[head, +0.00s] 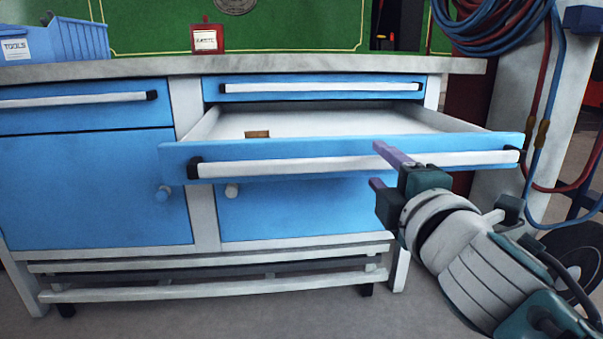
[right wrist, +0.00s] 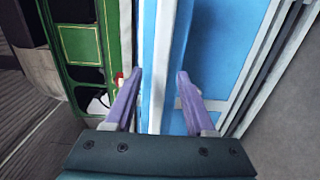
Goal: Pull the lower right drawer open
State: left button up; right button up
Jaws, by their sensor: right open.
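The lower right drawer (head: 280,149) stands well pulled out of the blue cabinet, below a shut, shallower top drawer (head: 320,97). Its white bar handle (head: 290,163) with black ends runs along the blue front. My right gripper (head: 379,168) is at the right half of this handle, with one purple finger above the bar and one below. In the right wrist view the jaws (right wrist: 159,75) are apart, with the drawer's front edge and white bar between them. Contact with the bar cannot be told. My left gripper is out of view.
A small brown block (head: 257,134) lies inside the open drawer. A blue tools bin (head: 75,42) and a red-framed card (head: 207,38) stand on the grey worktop (head: 140,68). Red and blue hoses (head: 535,150) hang at the right. Floor in front of the cabinet is clear.

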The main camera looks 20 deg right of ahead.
jog(key=v, duration=0.9)
jog(key=shift+s, duration=0.15)
jog(key=shift+p, duration=0.3)
jog(key=s+d+r+m+g+h+p, duration=0.1)
jog(key=s+r+m+g+p, duration=0.15)
jog(key=r+p, duration=0.4)
jog(key=s+d+r+m+g+p, duration=0.1)
jog(key=d+r+m+p, duration=0.1)
jog(key=r+m+p, duration=0.45)
jog(key=s+d+r+g+h+p, duration=0.1)
jog(key=s+r+g+p, duration=0.1)
jog(key=r+p, duration=0.5)
jog(key=s+a+r+m+g+y+p, duration=0.1)
jog(key=s+a+r+g+y+p, duration=0.15)
jog(key=s+r+p, duration=0.55)
jog(key=s+a+r+m+g+y+p, duration=0.1)
jog(key=a+r+m+g+y+p, duration=0.2)
jog(key=p, duration=0.8)
jog(key=s+a+r+g+y+p, duration=0.1)
jog(key=s+a+r+g+p, duration=0.35)
jog(key=p, duration=0.55)
notch_tip(320, 180, up, 37)
jog(key=t+p, duration=0.1)
jog(key=p, duration=3.4)
jog(key=shift+s+d+r+p, duration=0.2)
jog(key=shift+s+p, duration=0.15)
jog(key=shift+p, duration=0.05)
